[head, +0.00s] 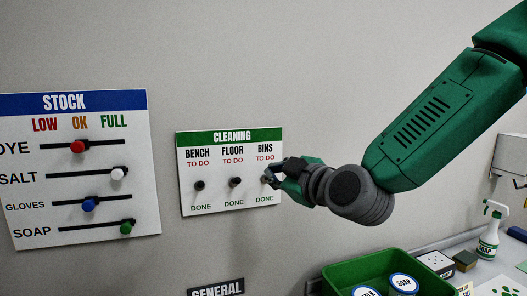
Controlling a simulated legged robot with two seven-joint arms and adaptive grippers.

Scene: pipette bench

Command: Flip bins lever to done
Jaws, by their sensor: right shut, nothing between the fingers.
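The cleaning board (217,205) hangs on the wall, with BENCH, FLOOR and BINS columns marked TO DO at the top and DONE at the bottom. The bench lever (199,185) and floor lever (235,182) are dark knobs at mid-height of their columns. My right gripper (267,179) is shut at the BINS column, between its TO DO and DONE labels. Its fingertips cover the bins lever, so I cannot tell the lever's position or whether the fingers touch it. My left gripper is out of view.
A stock board (100,212) with coloured sliders hangs to the left. A spray bottle (488,236) and small boxes stand on the bench. The wall between the boards is clear.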

